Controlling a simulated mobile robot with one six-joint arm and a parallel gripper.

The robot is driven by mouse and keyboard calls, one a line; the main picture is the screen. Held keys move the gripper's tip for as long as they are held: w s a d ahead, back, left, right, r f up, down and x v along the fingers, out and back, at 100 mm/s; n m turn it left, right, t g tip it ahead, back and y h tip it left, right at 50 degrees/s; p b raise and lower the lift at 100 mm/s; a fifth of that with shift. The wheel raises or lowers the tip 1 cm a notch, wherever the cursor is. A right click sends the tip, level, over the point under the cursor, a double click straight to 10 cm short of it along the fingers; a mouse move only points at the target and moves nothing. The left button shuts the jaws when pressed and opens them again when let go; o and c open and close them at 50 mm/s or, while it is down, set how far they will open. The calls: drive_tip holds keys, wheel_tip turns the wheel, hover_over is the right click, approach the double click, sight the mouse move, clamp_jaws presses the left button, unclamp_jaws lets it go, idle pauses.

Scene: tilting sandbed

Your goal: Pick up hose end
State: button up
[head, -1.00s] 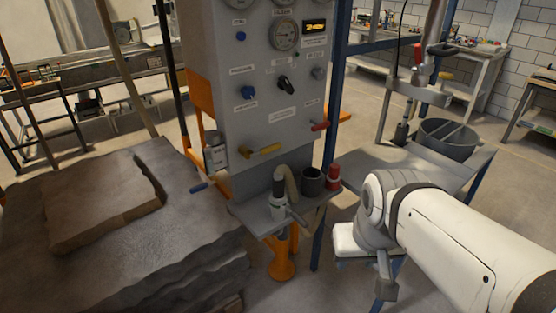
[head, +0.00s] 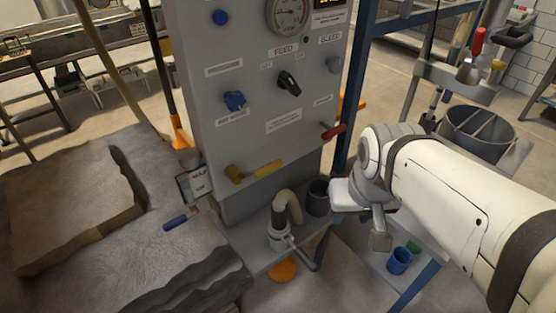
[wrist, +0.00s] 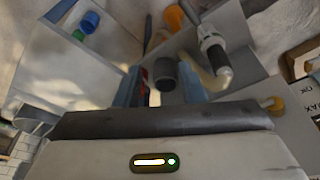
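The hose end, a grey-and-white coupling (head: 281,236) with a beige bent hose (head: 290,205), stands at the shelf on the front of the grey panel. In the wrist view the coupling (wrist: 215,52) is right of centre, with the beige hose curving beside it. My gripper (wrist: 163,88) shows two bluish fingers set apart at the lower middle of the wrist view; it looks open, and no hose is between the fingers. The coupling lies beyond and to the right of them. In the head view my arm stands right of the shelf and its fingertips are not clear.
A dark cup (head: 317,198) stands on the shelf (head: 250,252) beside the hose. The grey panel (head: 260,110) with knobs and a yellow handle (head: 268,169) rises behind. A rock slab (head: 75,200) lies left. A blue cup (head: 399,260) sits on a lower surface at right.

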sight(283, 204)
drive_tip(key=shift+o, duration=0.6)
drive_tip(key=shift+a, duration=0.2)
drive_tip(key=shift+o, duration=0.8)
drive_tip(key=shift+w+a, duration=0.2)
drive_tip(key=shift+w, duration=0.05)
drive_tip(key=shift+o, duration=1.3)
drive_tip(key=w+a+f+n+g, duration=0.1)
drive_tip(key=w+a+f+n, duration=0.2)
drive_tip(key=w+a+n, duration=0.2)
drive_tip(key=shift+w+a+f+g, duration=0.2)
drive_tip(key=shift+w+g, duration=0.2)
drive_tip(key=shift+w, duration=0.55)
drive_tip(key=w+a+f+n, duration=0.2)
drive_tip(key=w+a+f+n+g, duration=0.1)
drive_tip(key=w+a+f+n, duration=0.1)
drive_tip(key=a, duration=0.1)
drive_tip(key=shift+a+f, duration=0.15)
drive_tip(key=shift+f, duration=0.2)
drive_tip(key=shift+w+a+f+n+p, duration=0.1)
drive_tip(key=shift+a+f+n+p, duration=0.2)
drive_tip(key=shift+f, duration=1.3)
drive_tip(key=f, duration=0.2)
drive_tip(key=a+f+p, duration=0.1)
drive_tip(key=f, duration=0.1)
drive_tip(key=shift+w, duration=0.2)
drive_tip(key=shift+f, duration=0.55)
